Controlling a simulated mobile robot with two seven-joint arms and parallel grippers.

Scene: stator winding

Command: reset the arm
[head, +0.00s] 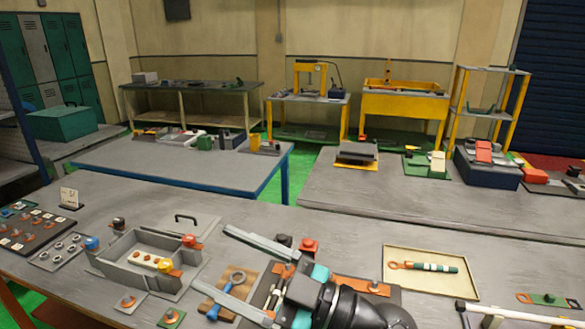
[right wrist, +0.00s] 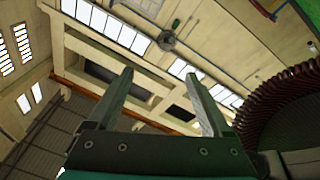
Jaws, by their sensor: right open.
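My right gripper (head: 212,258) reaches in from the lower middle of the head view, above the front workbench (head: 340,240). Its two long grey fingers are spread wide apart, with nothing between them. In the right wrist view the fingers (right wrist: 159,73) also stand apart and empty, with the ceiling and high windows behind them. The black arm and the gripper body hide part of the bench. My left gripper does not show in either view.
A grey tray box (head: 130,268) stands left of the gripper. A beige tray (head: 395,253) with a green-and-white tool lies to the right. A dark ribbed curved object (right wrist: 285,108) shows at the right wrist view's edge.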

